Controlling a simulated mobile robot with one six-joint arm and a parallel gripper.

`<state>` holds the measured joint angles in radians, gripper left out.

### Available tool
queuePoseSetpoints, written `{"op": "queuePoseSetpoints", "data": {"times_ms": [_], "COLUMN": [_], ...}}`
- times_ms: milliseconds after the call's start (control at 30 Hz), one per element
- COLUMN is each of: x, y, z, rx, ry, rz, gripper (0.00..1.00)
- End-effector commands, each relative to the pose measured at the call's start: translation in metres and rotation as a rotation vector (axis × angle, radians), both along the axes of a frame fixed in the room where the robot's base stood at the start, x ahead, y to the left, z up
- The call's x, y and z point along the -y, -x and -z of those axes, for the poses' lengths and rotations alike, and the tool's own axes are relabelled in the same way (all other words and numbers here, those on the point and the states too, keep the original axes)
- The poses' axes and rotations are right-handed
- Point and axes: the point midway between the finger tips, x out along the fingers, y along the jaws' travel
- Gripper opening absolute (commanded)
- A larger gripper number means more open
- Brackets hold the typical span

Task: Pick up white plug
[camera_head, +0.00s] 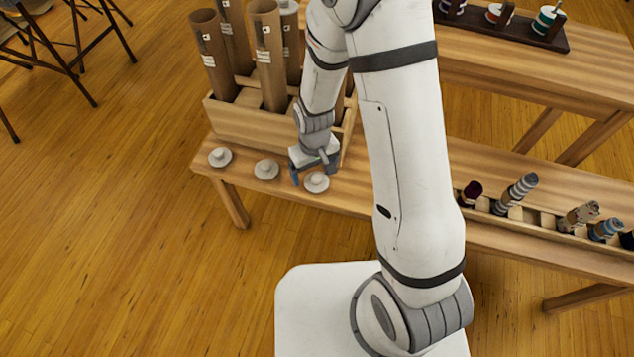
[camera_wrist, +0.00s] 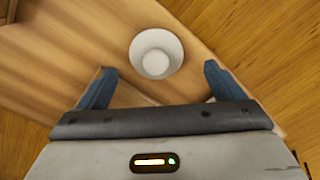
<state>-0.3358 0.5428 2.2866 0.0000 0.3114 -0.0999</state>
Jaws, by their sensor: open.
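Three white plugs sit apart along the front edge of the low wooden table (camera_head: 345,197). They are a left plug (camera_head: 220,157), a middle plug (camera_head: 266,169) and a right plug (camera_head: 316,182). Each is a round disc with a smaller raised knob. My gripper (camera_head: 314,172) is open and empty, just above and beside the right plug. In the wrist view one white plug (camera_wrist: 156,53) lies on the table ahead of my open gripper (camera_wrist: 157,80), between the lines of its two blue fingers, and neither finger appears to touch it.
A wooden box (camera_head: 240,117) behind the plugs holds several tall brown tubes (camera_head: 268,55). A rack (camera_head: 545,222) with several rolled items stands on the table at right. A higher table (camera_head: 560,75) with a spool rack (camera_head: 515,27) is behind. Open floor lies left.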

Motion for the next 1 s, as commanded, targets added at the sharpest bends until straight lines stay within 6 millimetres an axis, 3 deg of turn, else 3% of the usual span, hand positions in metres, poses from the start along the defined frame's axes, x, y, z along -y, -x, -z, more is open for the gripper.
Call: {"op": "queuePoseSetpoints", "data": {"times_ms": [200,467,1000], "x": [0.006,0.005,0.005], "y": [0.002,0.002,0.002], "z": [0.036,0.039,0.039], "rx": [-0.004,0.000,-0.001], "ry": [0.002,0.000,0.000], "rz": [0.000,0.000,-0.001], "gripper": [0.88,0.88,0.45]}}
